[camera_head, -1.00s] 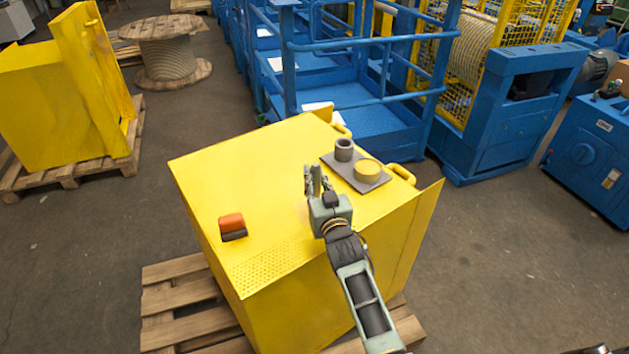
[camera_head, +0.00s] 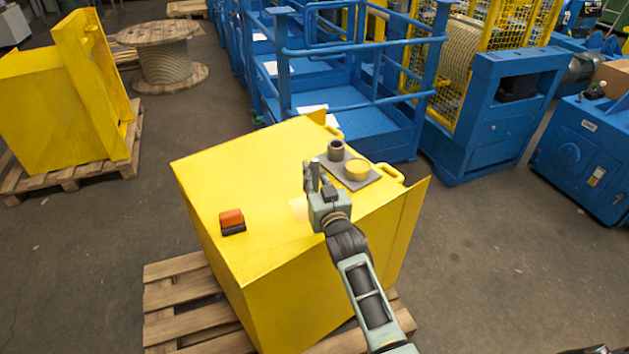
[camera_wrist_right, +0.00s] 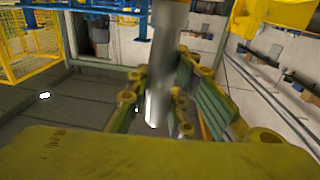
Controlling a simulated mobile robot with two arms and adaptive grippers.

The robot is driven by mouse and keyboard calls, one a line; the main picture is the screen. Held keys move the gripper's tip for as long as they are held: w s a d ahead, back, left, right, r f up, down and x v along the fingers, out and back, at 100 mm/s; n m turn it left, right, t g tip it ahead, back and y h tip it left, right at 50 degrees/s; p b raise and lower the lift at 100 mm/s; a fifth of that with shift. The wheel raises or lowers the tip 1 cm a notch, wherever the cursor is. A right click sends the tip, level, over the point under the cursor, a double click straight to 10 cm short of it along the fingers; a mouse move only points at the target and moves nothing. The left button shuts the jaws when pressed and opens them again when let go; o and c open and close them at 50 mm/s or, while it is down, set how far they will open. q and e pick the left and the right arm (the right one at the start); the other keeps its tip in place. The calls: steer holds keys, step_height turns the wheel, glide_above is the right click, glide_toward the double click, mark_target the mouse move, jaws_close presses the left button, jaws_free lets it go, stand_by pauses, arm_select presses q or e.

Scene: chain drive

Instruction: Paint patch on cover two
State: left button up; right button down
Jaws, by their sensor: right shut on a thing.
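A large yellow box-shaped cover (camera_head: 262,265) stands on a wooden pallet. A pale patch (camera_head: 299,208) shows on its top, just left of my right gripper (camera_head: 313,177). A second yellow cover (camera_head: 50,105) stands at the far left; I cannot tell which is cover two. My right gripper is just above the top and shut on a silver round shaft (camera_wrist_right: 165,70), seen between its green-padded fingers in the wrist view. The shaft's working end is hidden, so contact is unclear. A pot of yellow paint (camera_head: 357,170) sits on a grey plate (camera_head: 376,177). My left gripper is out of view.
A dark grey cup (camera_head: 336,149) stands on the plate beside the pot. An orange and dark block (camera_head: 232,221) lies on the cover's left part. A yellow handle (camera_head: 390,173) rises at the right edge. Blue railings (camera_head: 365,50) stand behind. Open floor lies to the right.

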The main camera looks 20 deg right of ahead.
mark_target(316, 170)
step_height(316, 170, up, 2)
steer(key=shift+s+r+p, duration=0.1)
steer(key=shift+r+p, duration=0.05)
steer(key=shift+p, duration=0.35)
steer(key=shift+r+p, duration=0.45)
steer(key=shift+r, duration=0.15)
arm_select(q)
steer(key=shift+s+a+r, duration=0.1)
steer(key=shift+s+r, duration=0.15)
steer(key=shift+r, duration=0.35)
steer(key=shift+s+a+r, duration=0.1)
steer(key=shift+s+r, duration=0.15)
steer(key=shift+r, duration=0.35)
